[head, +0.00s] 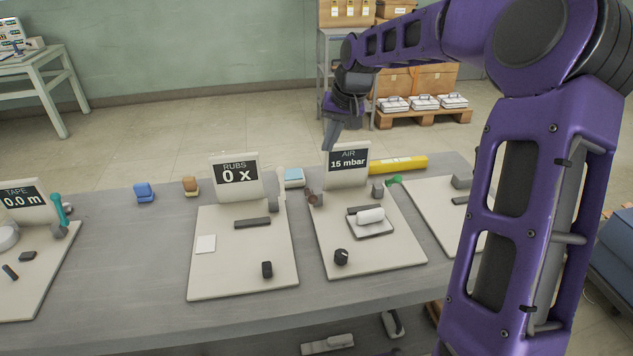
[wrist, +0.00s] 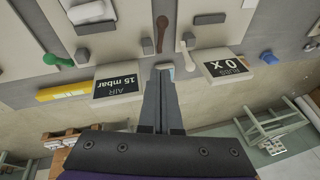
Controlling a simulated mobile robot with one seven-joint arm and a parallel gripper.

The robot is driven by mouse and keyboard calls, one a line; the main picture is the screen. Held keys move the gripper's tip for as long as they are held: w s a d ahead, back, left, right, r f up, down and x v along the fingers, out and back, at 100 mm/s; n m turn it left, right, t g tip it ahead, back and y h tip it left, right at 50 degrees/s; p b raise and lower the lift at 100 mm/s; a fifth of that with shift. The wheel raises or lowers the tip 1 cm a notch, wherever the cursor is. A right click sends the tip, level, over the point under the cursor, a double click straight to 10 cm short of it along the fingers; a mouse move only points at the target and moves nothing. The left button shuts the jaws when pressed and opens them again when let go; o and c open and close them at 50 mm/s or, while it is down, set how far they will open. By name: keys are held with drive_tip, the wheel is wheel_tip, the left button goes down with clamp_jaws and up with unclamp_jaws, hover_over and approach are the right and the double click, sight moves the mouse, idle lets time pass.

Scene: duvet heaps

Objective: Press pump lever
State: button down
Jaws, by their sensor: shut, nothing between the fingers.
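The air board (head: 395,248) stands on the bench with a sign (head: 348,163) reading "AIR 15 mbar". A brown lever-like piece (head: 312,197) is at its back left corner and shows in the wrist view (wrist: 147,46). A green handle (head: 394,181) lies by a grey block (head: 377,190) at the back right; it also shows in the wrist view (wrist: 57,61). I cannot tell which is the pump lever. My gripper (head: 329,148) is shut and empty, pointing down over the air sign's left side, apart from both pieces. Its fingers (wrist: 163,74) show in the wrist view.
The air board also holds a white roller (head: 370,215) and a black knob (head: 341,257). The rubs board (head: 215,270) is to the left, with a "0 x" sign (head: 236,176). A light blue block (head: 294,178) and yellow tube (head: 398,164) lie behind.

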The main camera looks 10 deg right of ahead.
hover_over(310, 196)
drive_tip(key=w+d, duration=0.2)
drive_tip(key=d, duration=0.1)
wheel_tip(310, 196, down, 9)
drive_tip(key=shift+s+a+f+b, duration=0.2)
drive_tip(key=shift+s+f, duration=0.05)
drive_tip(key=shift+f, duration=0.4)
drive_tip(key=shift+s+a+f+b, duration=0.15)
drive_tip(key=shift+s+a+f, duration=0.1)
drive_tip(key=shift+f, duration=0.35)
drive_tip(key=shift+s+a+f+b, duration=0.2)
drive_tip(key=shift+f, duration=0.45)
